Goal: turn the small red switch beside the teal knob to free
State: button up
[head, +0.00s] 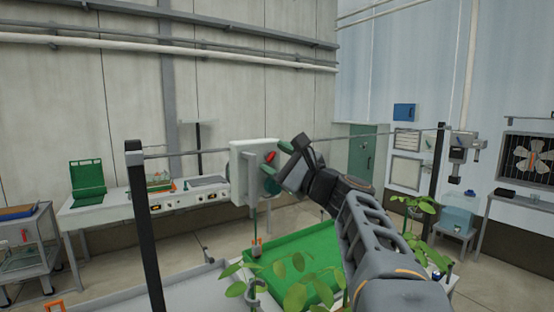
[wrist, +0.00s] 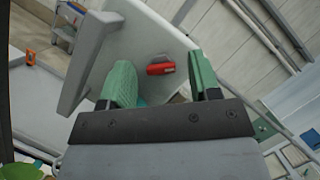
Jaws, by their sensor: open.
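The small red switch (wrist: 160,66) sits on the face of a pale box (wrist: 150,35) in the wrist view, between my two green-padded fingers and beyond them. In the head view the red switch (head: 271,157) shows on the right side of the pale box (head: 244,163). My gripper (wrist: 162,78) is open and empty, facing the panel; in the head view my gripper (head: 277,166) is close to the box. A sliver of teal (wrist: 142,101), probably the teal knob, shows behind the gripper's dark bar; the rest is hidden. Contact cannot be told.
A green tray (head: 290,262) with leafy plants (head: 300,285) lies below my arm. A dark post (head: 146,230) and a thin horizontal rail (head: 200,151) stand near the box. A white bench (head: 100,208) runs along the back left wall.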

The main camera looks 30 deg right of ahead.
jog(key=c, duration=0.9)
jog(key=shift+f+n+b, duration=0.1)
jog(key=shift+n+b, duration=0.3)
jog(key=shift+n, duration=0.1)
jog(key=n+g+b, duration=0.1)
jog(key=n+b, duration=0.1)
jog(key=n, duration=0.1)
jog(key=shift+d+n+g+y, duration=0.1)
jog(key=shift+n+g+y, duration=0.2)
jog(key=shift+g+y, duration=0.1)
jog(key=n+g+b, duration=0.1)
jog(key=n+b, duration=0.1)
jog(key=n, duration=0.2)
jog(key=shift+n+g, duration=0.3)
jog(key=shift+g, duration=0.1)
jog(key=n, duration=0.1)
jog(key=n+g, duration=0.1)
jog(key=n+h, duration=0.1)
jog(key=n, duration=0.1)
jog(key=shift+r, duration=0.25)
jog(key=n+g+h, duration=0.1)
jog(key=n+h, duration=0.1)
jog(key=n, duration=0.1)
jog(key=shift+n, duration=0.3)
